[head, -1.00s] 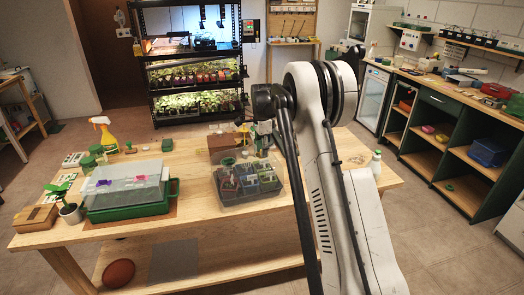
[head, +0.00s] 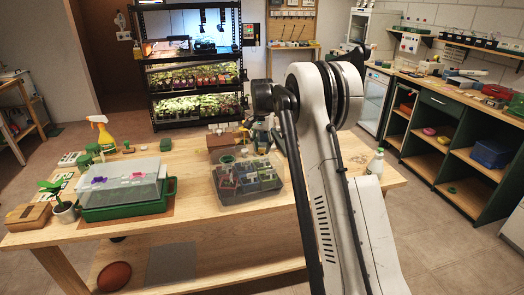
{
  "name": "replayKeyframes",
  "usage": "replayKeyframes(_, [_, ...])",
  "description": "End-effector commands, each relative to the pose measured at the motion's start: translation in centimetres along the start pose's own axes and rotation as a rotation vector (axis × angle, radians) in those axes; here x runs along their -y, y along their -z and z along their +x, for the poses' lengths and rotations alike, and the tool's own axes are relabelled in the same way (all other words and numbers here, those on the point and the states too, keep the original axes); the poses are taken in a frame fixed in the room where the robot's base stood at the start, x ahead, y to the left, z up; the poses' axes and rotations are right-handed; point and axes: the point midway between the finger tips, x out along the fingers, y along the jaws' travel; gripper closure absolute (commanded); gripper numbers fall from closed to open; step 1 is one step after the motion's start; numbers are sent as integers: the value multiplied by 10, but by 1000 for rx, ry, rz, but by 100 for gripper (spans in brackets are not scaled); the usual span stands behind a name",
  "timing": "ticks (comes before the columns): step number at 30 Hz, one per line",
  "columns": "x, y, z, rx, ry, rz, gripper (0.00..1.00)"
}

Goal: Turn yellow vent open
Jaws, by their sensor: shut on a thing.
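A covered tray with a dark base and clear cover (head: 222,188) stands at the middle of the wooden table, with several small pots showing inside. A green-based tray (head: 128,211) with a clear lid (head: 112,192) stands to its left; one purple and one magenta vent piece show on that lid. I cannot make out a yellow vent in this view. My arm crosses the right of the picture and hides what is behind it. My gripper (head: 246,134) shows only in small dark parts behind the middle tray. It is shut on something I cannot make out.
A potted seedling (head: 64,211) and a wooden block (head: 33,216) stand at the table's left end. The table's front strip is clear.

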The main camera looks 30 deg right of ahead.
Motion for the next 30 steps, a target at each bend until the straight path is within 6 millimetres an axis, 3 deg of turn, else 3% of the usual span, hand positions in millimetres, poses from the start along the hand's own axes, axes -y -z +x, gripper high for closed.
replayKeyframes(18, [0, 0, 1, 0, 0, -553, 99])
replayKeyframes(30, [0, 0, 0, 0, 0, -743, 99])
